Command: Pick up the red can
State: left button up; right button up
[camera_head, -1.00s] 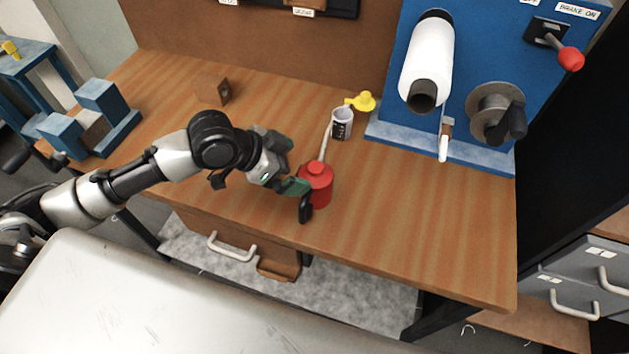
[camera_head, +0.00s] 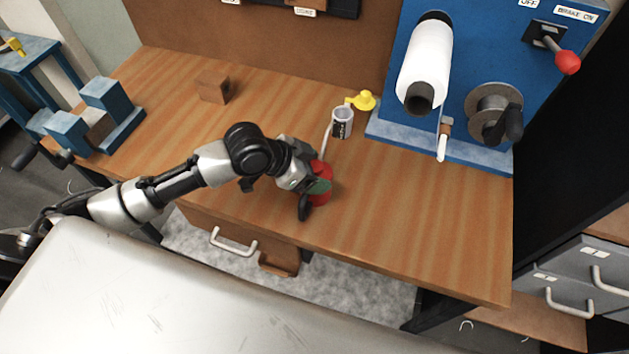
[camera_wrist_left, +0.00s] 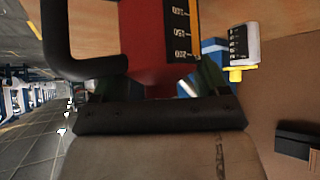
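The red can (camera_head: 321,199) stands on the wooden workbench, with a pale spout at its top and a black handle (camera_head: 305,208) at its near side. My left gripper (camera_head: 318,183) is at the can and covers much of it in the head view. In the left wrist view the can (camera_wrist_left: 146,45) is close in front of the palm, with a black scale strip on its right. The dark green fingers (camera_wrist_left: 148,80) are spread to either side of it. Contact cannot be seen. My right gripper is not in view.
The blue machine (camera_head: 470,90) with a white roll (camera_head: 425,62) is at the back right. A wooden block (camera_head: 213,87) is at the back left. The bench's right side is clear.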

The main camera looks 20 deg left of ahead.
pick_arm(q)
jog(key=shift+c, duration=1.6)
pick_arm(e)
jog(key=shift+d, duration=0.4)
pick_arm(q)
jog(key=shift+r, duration=0.1)
jog(key=shift+w+r, duration=0.1)
jog(key=shift+r, duration=0.55)
jog(key=r, duration=0.2)
jog(key=r+b, duration=0.1)
jog(key=shift+d, duration=0.25)
jog(key=s+d+r+b, duration=0.1)
jog(key=s+d+r, duration=0.5)
jog(key=d, duration=0.3)
jog(key=shift+s+r, duration=0.3)
jog(key=shift+s, duration=0.15)
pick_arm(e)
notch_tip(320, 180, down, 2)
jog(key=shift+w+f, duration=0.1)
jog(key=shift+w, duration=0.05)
pick_arm(q)
jog(key=shift+d, duration=0.1)
